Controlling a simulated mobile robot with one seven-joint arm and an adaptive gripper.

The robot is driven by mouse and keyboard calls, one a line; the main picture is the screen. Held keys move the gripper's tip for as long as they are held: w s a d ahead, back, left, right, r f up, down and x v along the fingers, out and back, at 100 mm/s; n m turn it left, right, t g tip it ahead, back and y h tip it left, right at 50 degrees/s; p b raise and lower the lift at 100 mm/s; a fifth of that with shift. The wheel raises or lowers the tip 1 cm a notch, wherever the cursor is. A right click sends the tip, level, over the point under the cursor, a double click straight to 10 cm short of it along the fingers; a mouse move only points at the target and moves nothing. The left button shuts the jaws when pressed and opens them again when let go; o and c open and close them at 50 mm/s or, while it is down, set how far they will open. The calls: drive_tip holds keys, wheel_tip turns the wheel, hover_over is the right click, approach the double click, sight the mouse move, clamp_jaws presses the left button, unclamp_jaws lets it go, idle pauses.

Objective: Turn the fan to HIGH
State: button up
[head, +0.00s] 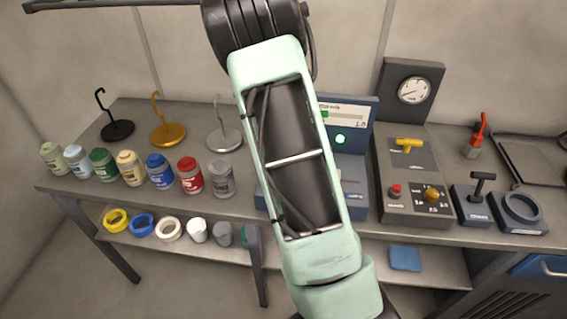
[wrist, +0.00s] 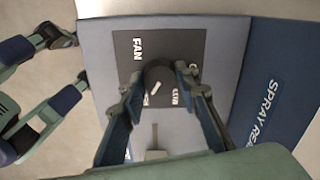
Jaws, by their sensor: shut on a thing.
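The fan knob (wrist: 158,76) is a dark round dial with a pale pointer mark, on a dark plate (wrist: 130,70) lettered FAN in the wrist view. My gripper (wrist: 159,82) is closed around the knob, one finger on each side. The fingers hide parts of the lettering around the dial, so I cannot tell for certain which setting the pointer marks. In the head view, my arm hides the gripper and the knob.
A blue panel lettered SPRAY (wrist: 267,100) lies beside the fan plate. On the bench, several paint jars (head: 160,172) and hook stands (head: 168,133) are left of my arm. A grey control box with a yellow handle (head: 410,144) and a gauge (head: 413,90) stand right.

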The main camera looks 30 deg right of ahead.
drive_tip(key=o, duration=1.2)
drive_tip(key=shift+c, duration=0.2)
wheel_tip(320, 180, up, 12)
